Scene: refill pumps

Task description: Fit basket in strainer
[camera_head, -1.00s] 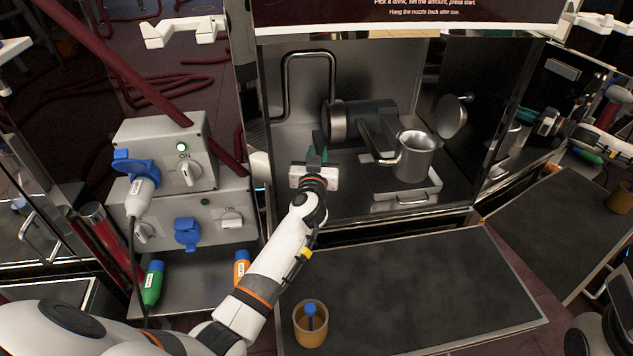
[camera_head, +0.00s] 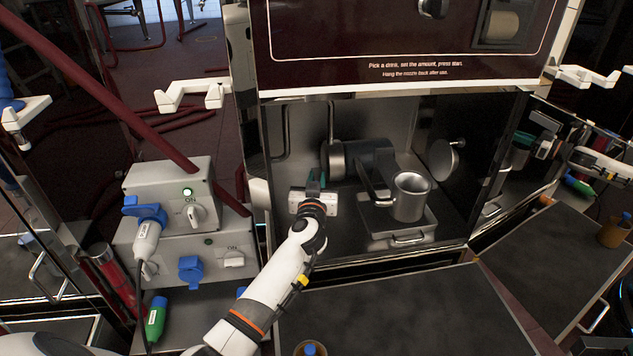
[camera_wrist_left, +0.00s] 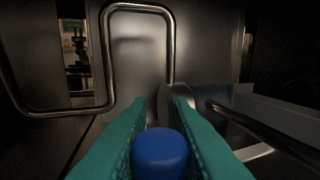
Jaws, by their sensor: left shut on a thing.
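My left gripper (camera_head: 315,183) reaches into the steel bay, left of the horizontal metal cylinder (camera_head: 368,158), which looks like the strainer body. In the left wrist view its green fingers (camera_wrist_left: 160,128) are shut on a rounded blue knob (camera_wrist_left: 160,153). Whatever is attached to the knob, and whether it is the basket, is hidden. A round metal disc (camera_head: 443,160), perhaps the strainer's lid, stands apart at the cylinder's right. I cannot tell whether the gripper touches the cylinder.
A metal mug (camera_head: 410,197) stands on a tray (camera_head: 400,238) at the bay's right. A bent pipe (camera_wrist_left: 105,50) runs along the bay wall. Power boxes (camera_head: 170,190) stand at left. The dark counter (camera_head: 400,310) in front is mostly clear, with a brown cup (camera_head: 310,348) at its edge.

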